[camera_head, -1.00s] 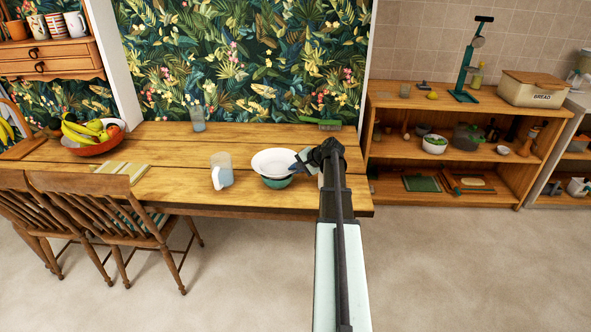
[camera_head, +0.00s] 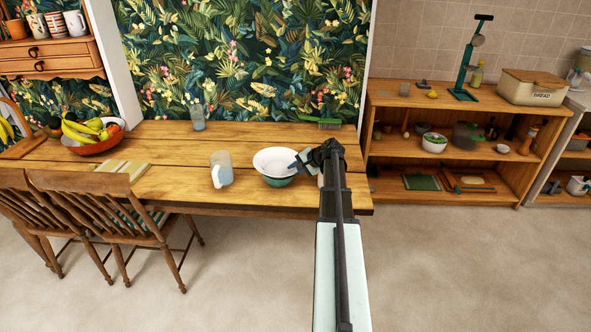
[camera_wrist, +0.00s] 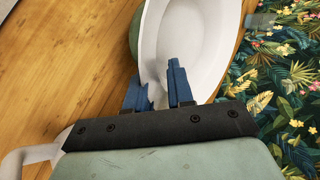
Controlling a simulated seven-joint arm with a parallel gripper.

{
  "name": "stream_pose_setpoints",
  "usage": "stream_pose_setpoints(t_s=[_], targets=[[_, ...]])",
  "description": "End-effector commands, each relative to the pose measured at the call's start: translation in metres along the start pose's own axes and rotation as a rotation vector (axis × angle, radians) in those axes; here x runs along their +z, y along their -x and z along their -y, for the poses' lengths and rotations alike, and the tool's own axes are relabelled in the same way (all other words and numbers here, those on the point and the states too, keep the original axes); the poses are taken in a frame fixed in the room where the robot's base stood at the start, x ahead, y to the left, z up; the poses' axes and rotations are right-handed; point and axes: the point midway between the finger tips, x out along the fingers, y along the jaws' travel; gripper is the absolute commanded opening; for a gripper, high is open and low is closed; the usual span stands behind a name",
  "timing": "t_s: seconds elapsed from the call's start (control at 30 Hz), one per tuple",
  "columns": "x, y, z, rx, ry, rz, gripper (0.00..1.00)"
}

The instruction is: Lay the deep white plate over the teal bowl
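The deep white plate (camera_head: 272,158) rests over the teal bowl (camera_head: 278,182) on the wooden table, and its rim covers the bowl's top. In the wrist view the plate (camera_wrist: 205,45) fills the upper middle, with a strip of the teal bowl (camera_wrist: 135,35) showing beside it. My gripper (camera_head: 299,163) is at the plate's right edge. In the wrist view its blue fingers (camera_wrist: 158,88) stand apart, one on each side of the plate's rim. They look open, with white plate wall between them. Most of the bowl is hidden.
A glass mug (camera_head: 221,170) stands left of the plate. A pale curved thing (camera_wrist: 30,157) lies close to my gripper, partly hidden. A fruit bowl (camera_head: 95,146), striped cloth (camera_head: 122,168) and glass (camera_head: 198,118) are farther off. Bare table (camera_head: 180,185) lies left.

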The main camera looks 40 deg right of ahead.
Motion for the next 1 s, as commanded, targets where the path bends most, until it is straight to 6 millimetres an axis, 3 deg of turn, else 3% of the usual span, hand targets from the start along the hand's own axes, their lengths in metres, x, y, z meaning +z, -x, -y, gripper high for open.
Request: stream_pose_setpoints(t_s=[0.17, 0.33, 0.8, 1.0], targets=[[0.003, -0.005, -0.003, 0.012, 0.001, 0.011, 0.36], [0.003, 0.003, 0.006, 0.012, 0.001, 0.011, 0.36], [0.001, 0.094, 0.007, 0.004, 0.0, 0.003, 0.36], [0.001, 0.117, 0.008, 0.003, 0.0, 0.004, 0.36]])
